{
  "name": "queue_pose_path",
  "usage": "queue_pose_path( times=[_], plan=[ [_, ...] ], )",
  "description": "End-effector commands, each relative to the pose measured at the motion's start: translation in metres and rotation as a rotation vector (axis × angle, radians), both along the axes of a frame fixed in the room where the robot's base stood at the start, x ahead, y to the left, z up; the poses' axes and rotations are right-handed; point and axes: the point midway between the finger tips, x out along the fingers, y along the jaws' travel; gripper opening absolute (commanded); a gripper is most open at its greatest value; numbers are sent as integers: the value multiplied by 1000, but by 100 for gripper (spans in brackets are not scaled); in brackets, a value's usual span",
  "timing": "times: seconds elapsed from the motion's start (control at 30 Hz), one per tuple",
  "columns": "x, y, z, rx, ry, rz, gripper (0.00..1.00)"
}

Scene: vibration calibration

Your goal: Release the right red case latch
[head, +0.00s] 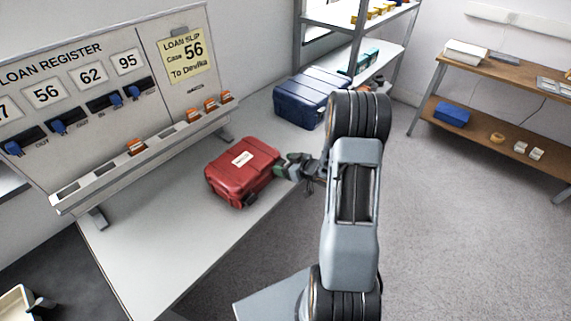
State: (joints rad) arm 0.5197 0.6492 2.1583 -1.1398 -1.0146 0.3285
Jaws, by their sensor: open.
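The red case (234,180) lies closed on the grey bench, with a white label (242,159) on its lid. One dark latch (250,199) shows at the near corner of its front side. My gripper (283,170) is open at the right end of the case's front side, very close to it. It covers the place around the right latch, so I cannot see that latch or tell whether the fingers touch it.
A blue case (305,100) stands behind on the bench (150,255). The loan register board (85,90) with its slotted ledge runs along the left. A shelf rack (357,40) stands at the back and a wooden shelf unit (480,80) at the right. The floor (450,230) is clear.

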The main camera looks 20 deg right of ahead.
Motion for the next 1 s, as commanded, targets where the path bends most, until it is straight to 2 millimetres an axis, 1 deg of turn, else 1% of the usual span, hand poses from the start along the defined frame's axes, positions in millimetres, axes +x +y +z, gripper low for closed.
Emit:
queue_pose_path(
  times=[0.27,0.37,0.8,1.0],
  plan=[
    [1,0,-1,0,0,0,72],
    [1,0,-1,0,0,0,64],
    [1,0,0,0,0,0,22],
    [0,0,-3,7,-15,-1,22]
  ],
)
